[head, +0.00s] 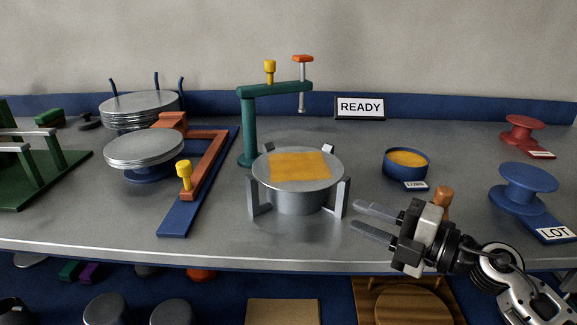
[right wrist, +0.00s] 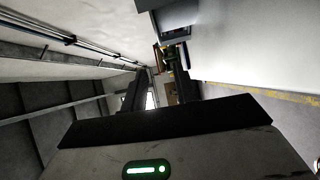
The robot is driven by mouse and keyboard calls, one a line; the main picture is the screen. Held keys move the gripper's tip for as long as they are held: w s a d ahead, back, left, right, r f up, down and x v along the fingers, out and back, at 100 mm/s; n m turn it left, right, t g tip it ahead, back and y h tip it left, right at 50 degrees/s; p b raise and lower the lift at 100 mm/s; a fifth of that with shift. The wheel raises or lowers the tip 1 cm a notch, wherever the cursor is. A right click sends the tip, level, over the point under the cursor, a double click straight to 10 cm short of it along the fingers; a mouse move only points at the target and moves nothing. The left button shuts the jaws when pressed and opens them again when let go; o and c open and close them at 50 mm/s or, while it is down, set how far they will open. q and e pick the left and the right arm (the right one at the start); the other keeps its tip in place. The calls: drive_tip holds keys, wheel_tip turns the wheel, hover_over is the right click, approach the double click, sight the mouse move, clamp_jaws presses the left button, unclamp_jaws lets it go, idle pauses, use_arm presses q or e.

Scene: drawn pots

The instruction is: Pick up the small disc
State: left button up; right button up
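Grey discs lie in two stacks at the left of the head view. The front stack (head: 144,147) rests on a blue base beside an orange arm, and the back stack (head: 139,102) sits between dark blue posts. Another grey disc (head: 328,168), with an orange-yellow square on it, lies on the round stand (head: 299,202) in the middle. I cannot tell for sure which is the small disc. My right gripper (head: 357,213) is open and empty, just right of the stand at the bench's front. My left gripper is out of view.
A teal clamp frame (head: 247,125) rises behind the stand. A blue bowl (head: 406,163) with yellow contents, a red spool (head: 522,130) and a blue spool (head: 522,188) are at right. A green rack (head: 42,165) is at far left. The front edge is mostly clear.

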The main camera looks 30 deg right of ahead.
drive_tip(key=p, duration=0.3)
approach(294, 191)
drive_tip(key=x, duration=0.4)
drive_tip(key=shift+w, duration=0.35)
drive_tip(key=shift+p+x, duration=0.4)
drive_tip(key=shift+x, duration=2.65)
drive_tip(key=shift+a+f, duration=0.1)
drive_tip(key=shift+a, duration=0.05)
drive_tip(key=shift+c, duration=0.3)
clamp_jaws()
